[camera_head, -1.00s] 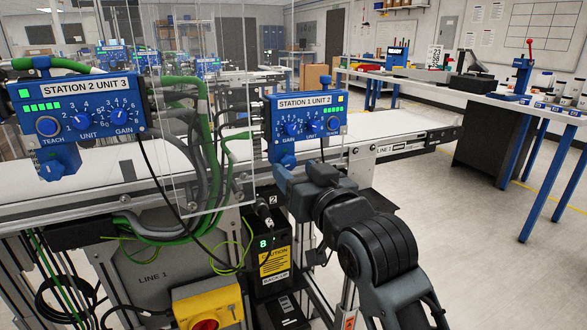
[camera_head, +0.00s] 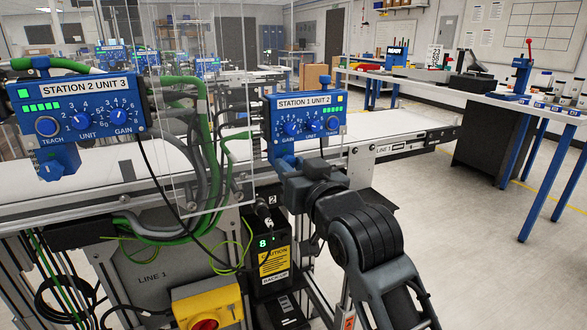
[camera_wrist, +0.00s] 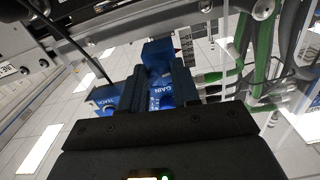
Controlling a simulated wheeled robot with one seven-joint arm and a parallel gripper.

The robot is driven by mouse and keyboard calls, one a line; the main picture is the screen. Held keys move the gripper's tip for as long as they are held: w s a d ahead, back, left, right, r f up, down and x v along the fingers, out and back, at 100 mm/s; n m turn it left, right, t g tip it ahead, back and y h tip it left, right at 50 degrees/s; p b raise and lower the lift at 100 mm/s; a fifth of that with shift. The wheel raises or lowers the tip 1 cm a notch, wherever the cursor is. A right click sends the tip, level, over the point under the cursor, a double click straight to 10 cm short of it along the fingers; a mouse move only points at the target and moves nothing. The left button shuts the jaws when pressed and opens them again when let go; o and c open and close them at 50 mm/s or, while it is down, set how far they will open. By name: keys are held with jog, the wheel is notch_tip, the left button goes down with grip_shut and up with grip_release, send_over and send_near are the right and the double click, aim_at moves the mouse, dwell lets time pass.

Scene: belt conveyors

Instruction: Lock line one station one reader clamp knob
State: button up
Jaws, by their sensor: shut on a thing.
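The blue reader (camera_head: 305,120) labelled STATION 1 UNIT 2 is mounted upright at the edge of line 1, with dials and green lights on its face. My gripper (camera_head: 285,174) is at the underside of this reader, partly hidden by my wrist. In the wrist view, my gripper's dark fingers (camera_wrist: 158,85) are shut on a blue part, which I take to be the clamp knob (camera_wrist: 157,52). The reader's face, with GAIN and TEACH lettering (camera_wrist: 105,98), shows behind the fingers. The knob's lock position cannot be told.
A second blue reader (camera_head: 75,105), labelled STATION 2 UNIT 3, stands at left. Clear panels (camera_head: 215,60) and green and grey cables (camera_head: 205,150) are close to my gripper's left. A black backup box (camera_head: 270,262) and a yellow switch box (camera_head: 207,303) sit below.

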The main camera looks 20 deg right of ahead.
grip_shut()
jog(key=shift+m, duration=0.3)
jog(key=m+p, duration=0.3)
jog(key=m, duration=0.6)
jog(key=m+p, duration=0.2)
jog(key=m, duration=0.8)
jog(key=shift+a+r+p, duration=0.1)
jog(key=shift+r+p, duration=0.1)
jog(key=shift+p, duration=0.2)
jog(key=shift+m, duration=0.3)
jog(key=o, duration=0.9)
grip_release()
